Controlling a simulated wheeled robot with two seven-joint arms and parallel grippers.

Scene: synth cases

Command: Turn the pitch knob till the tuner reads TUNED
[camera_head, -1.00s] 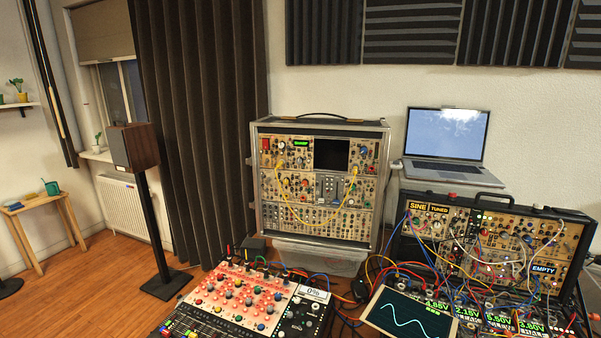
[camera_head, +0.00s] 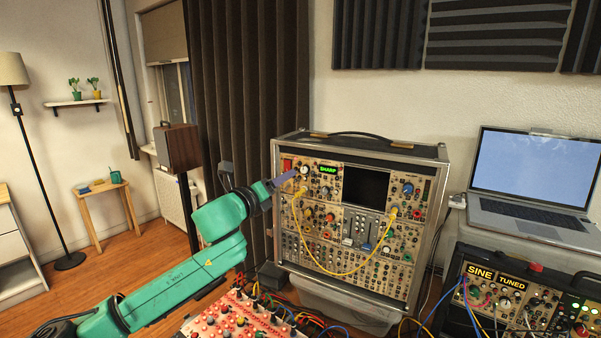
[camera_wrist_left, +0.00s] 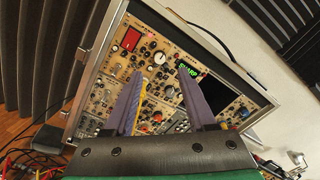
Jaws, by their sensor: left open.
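The tuner display (camera_head: 328,170) on the tall modular case (camera_head: 433,235) reads SHARP in green. It also shows in the left wrist view (camera_wrist_left: 186,71). A pale round knob (camera_wrist_left: 159,58) sits just left of the display; its label is too small to read, so I cannot confirm it is the pitch knob. My left gripper (camera_head: 288,179) is at the upper left of this case, close to the panel. In the left wrist view its two fingers (camera_wrist_left: 162,82) are apart and empty, with the pale knob ahead between them. Contact cannot be told. My right gripper is out of view.
A yellow cable (camera_head: 345,274) loops across the tall case's front below the tuner.

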